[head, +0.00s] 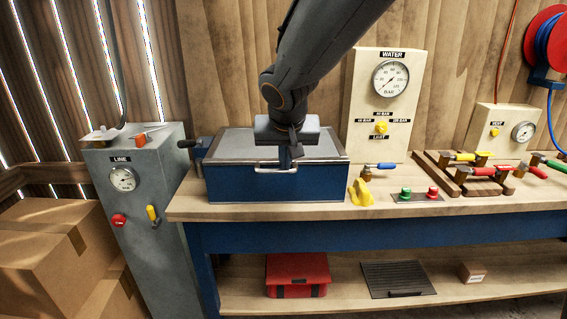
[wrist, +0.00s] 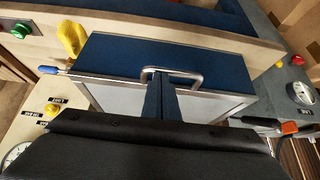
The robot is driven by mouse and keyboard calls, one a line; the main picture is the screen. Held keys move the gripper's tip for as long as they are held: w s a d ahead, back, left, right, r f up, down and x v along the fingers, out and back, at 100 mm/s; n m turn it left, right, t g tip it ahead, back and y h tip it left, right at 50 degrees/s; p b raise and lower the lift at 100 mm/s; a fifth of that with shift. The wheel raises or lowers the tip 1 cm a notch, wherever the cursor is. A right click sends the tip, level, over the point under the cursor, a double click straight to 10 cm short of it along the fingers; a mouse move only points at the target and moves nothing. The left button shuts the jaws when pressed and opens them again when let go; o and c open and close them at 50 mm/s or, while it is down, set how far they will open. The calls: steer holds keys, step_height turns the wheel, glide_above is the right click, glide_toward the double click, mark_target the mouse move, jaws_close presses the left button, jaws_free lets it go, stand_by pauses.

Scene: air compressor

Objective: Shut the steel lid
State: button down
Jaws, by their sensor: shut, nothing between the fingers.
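The steel lid (head: 232,146) is a flat grey panel on top of a blue box (head: 230,185) at the left end of the bench. It lies level on the box, with no gap that I can see. A metal handle (head: 275,169) sits at the box's upper front edge and also shows in the wrist view (wrist: 190,82). My gripper (head: 285,165) points down over the front middle of the lid. Its fingers are together and empty, close to the handle; I cannot tell whether they touch it. My arm and gripper hide part of the lid.
A grey LINE cabinet (head: 135,195) stands left of the bench, with cardboard boxes beyond. A yellow object (head: 361,192), a button plate (head: 418,196) and the WATER gauge panel (head: 372,115) are right of the box. A red case (head: 297,273) is on the lower shelf.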

steer(key=shift+s+d+f, duration=0.1)
steer(key=shift+s+f, duration=0.1)
steer(key=shift+f, duration=0.25)
steer(key=shift+s+d+f, duration=0.1)
steer(key=shift+s+f, duration=0.1)
steer(key=shift+f, duration=0.25)
steer(key=s+r+p, duration=0.2)
steer(key=s+r, duration=0.2)
steer(key=r, duration=1)
steer(key=s+d+f+g, duration=0.3)
steer(key=s+d+f, duration=0.4)
steer(key=f, duration=0.5)
steer(key=s+d+f+g, duration=0.3)
steer(key=s+d+f, duration=0.4)
steer(key=f, duration=0.5)
steer(key=s, duration=0.2)
steer(key=shift+s+d, duration=0.35)
steer(key=shift+d, duration=0.05)
steer(key=shift+f, duration=0.1)
